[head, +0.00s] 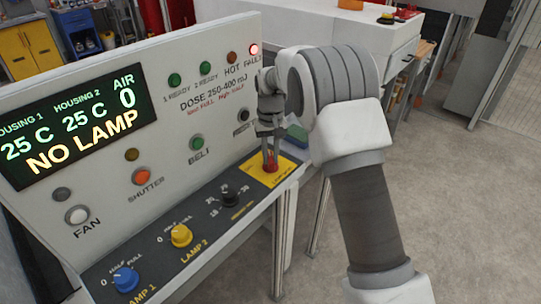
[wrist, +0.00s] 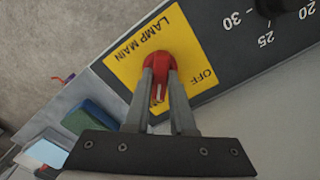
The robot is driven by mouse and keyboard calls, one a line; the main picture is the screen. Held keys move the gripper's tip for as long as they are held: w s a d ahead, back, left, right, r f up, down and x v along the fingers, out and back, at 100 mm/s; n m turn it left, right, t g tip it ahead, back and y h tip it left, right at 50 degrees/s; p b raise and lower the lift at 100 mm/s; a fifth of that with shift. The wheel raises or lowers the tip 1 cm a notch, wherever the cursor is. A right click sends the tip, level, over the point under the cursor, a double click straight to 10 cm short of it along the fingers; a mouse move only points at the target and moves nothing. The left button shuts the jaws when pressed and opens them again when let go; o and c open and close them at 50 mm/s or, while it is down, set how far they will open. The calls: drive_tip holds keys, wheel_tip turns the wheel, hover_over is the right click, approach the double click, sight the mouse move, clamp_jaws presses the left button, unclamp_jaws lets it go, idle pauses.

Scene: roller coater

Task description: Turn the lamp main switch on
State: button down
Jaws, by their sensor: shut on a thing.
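The lamp main switch is a red rotary knob (wrist: 162,60) on a yellow plate (wrist: 127,72) marked "LAMP MAIN" and "OFF" in the wrist view. In the head view the red knob (head: 271,168) sits on its yellow plate (head: 286,164) at the right end of the sloped control panel. My gripper (head: 269,160) reaches down onto it from above. In the wrist view my gripper (wrist: 159,80) has one finger on each side of the knob's grip and is shut on it. The fingers hide part of the plate, and I cannot tell the knob's exact setting.
The display (head: 75,122) reads "NO LAMP". The red fault light (head: 254,49) is bright. A black dial (head: 230,195), yellow lamp 2 knob (head: 181,236) and blue lamp 1 knob (head: 125,279) lie left of the switch. Upright panel buttons stand close behind my gripper. Open floor lies at right.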

sight(270, 157)
drive_tip(key=shift+w+r+m, duration=0.1)
drive_tip(key=shift+m, duration=0.5)
drive_tip(key=c, duration=0.8)
unclamp_jaws()
drive_tip(key=shift+o, duration=0.2)
wheel_tip(270, 157, up, 17)
drive_tip(key=shift+r, duration=0.15)
